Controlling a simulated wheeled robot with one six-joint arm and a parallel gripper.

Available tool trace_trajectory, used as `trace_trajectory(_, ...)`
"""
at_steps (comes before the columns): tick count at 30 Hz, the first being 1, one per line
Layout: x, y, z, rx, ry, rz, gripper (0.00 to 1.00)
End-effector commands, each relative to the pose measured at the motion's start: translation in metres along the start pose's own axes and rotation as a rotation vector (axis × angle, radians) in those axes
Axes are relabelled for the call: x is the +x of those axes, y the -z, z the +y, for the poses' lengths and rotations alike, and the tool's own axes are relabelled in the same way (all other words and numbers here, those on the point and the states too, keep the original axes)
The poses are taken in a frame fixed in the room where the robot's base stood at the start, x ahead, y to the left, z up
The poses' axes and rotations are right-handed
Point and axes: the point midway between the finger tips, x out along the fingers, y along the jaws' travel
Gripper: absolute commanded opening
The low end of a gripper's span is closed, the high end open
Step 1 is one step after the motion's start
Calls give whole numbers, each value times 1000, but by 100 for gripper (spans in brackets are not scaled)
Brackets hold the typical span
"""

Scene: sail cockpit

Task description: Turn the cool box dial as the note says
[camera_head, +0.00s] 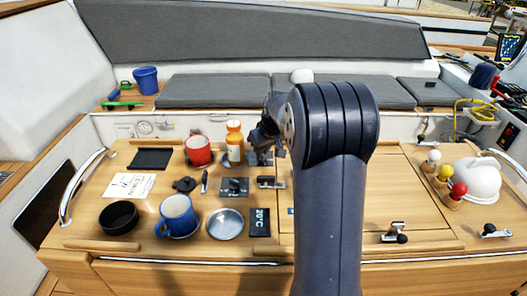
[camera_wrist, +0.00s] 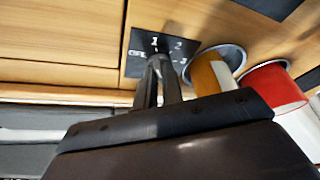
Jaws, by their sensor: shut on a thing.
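In the wrist view a black dial plate (camera_wrist: 136,68) carries the numerals 1, 2 and 3 and partly covered lettering at its left. My gripper (camera_wrist: 160,62) reaches down onto the plate and is shut on the dial knob, which its fingers mostly hide. Where the knob points cannot be told. In the head view my gripper (camera_head: 267,148) is at the back of the wooden top, just right of the orange bottle (camera_head: 235,143), partly hidden by my arm. The note (camera_head: 131,185) is a pale card at the left; its handwriting is too small to read surely.
The orange bottle (camera_wrist: 207,75) and a red mug (camera_wrist: 273,88) stand close beside the plate. A blue mug (camera_head: 177,216), black bowl (camera_head: 119,217), metal dish (camera_head: 225,224), another dial (camera_head: 234,187) and a 20°C display (camera_head: 260,222) are nearer.

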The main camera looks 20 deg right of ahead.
Motion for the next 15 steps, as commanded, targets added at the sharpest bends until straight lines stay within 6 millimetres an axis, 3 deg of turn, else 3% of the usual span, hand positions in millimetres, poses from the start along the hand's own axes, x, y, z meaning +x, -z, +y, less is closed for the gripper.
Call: trace_trajectory(15, 0, 0, -2, 136, -57, 0, 0)
